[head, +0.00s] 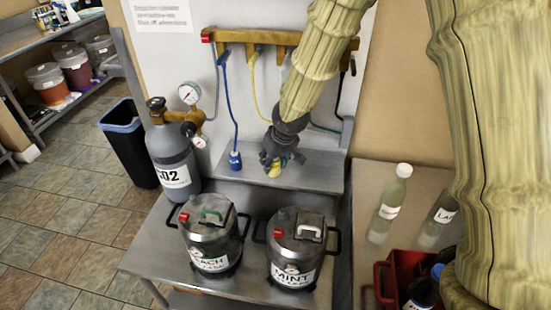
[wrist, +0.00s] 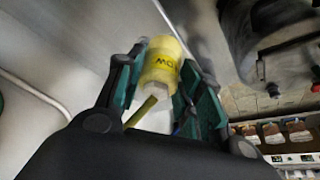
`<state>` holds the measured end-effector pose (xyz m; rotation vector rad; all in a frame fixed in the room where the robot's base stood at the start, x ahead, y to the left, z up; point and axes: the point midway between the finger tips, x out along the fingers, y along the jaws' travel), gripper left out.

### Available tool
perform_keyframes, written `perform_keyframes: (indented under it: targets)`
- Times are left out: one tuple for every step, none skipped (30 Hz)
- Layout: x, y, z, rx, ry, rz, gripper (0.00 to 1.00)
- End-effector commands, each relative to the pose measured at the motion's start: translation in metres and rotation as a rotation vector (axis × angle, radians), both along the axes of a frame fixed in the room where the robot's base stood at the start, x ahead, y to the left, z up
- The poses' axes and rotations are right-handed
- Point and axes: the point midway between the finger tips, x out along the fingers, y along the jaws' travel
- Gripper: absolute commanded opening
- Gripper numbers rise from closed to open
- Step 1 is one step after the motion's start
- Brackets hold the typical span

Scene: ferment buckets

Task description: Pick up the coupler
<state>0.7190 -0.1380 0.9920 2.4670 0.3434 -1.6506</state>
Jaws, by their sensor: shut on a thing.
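The yellow coupler (wrist: 160,62) sits between the two fingers of my gripper (wrist: 163,85) in the wrist view, with dark lettering and a pale nut at its lower end. The fingers press on both its sides. In the head view my gripper (head: 279,160) is over the small steel shelf, and a bit of the yellow coupler (head: 275,170) shows below the fingers. I cannot tell whether it touches the shelf. A blue coupler (head: 235,160) on a blue hose stands to the left, apart from my gripper.
A brass manifold (head: 245,37) with hoses hangs on the wall above. A CO2 cylinder (head: 172,165) with gauges stands at left. Two steel kegs, PEACH (head: 212,240) and MINT (head: 295,250), stand on the bench. Bottles (head: 390,200) and a red crate (head: 382,278) are at right.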

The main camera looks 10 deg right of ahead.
Motion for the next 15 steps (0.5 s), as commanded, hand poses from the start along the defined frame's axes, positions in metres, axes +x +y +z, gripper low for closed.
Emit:
perform_keyframes:
  targets:
    - [-0.007, 0.004, -0.001, -0.003, -0.002, 0.002, 0.08]
    - [-0.012, 0.006, -0.002, -0.003, -0.002, 0.003, 0.08]
    - [-0.019, 0.009, 0.0, -0.001, -0.002, 0.002, 0.08]
    - [-0.025, 0.012, 0.0, -0.002, -0.002, 0.003, 0.08]
    - [-0.03, 0.015, 0.0, -0.002, -0.002, 0.004, 0.08]
    - [-0.039, 0.018, 0.001, -0.003, -0.002, 0.002, 0.08]
    - [-0.044, 0.021, 0.002, -0.003, -0.002, 0.003, 0.08]
    - [-0.05, 0.024, 0.002, -0.003, -0.002, 0.003, 0.08]
    - [-0.057, 0.028, 0.003, -0.002, -0.003, 0.002, 0.08]
    - [-0.062, 0.03, 0.004, -0.002, -0.003, 0.002, 0.08]
    - [-0.068, 0.032, 0.005, -0.001, -0.002, 0.001, 0.08]
    - [-0.073, 0.036, 0.006, -0.001, -0.002, 0.001, 0.08]
    - [-0.078, 0.038, 0.006, -0.002, -0.002, 0.002, 0.08]
    - [-0.082, 0.04, 0.007, -0.002, -0.002, 0.002, 0.08]
    - [-0.087, 0.042, 0.007, -0.002, -0.003, 0.001, 0.08]
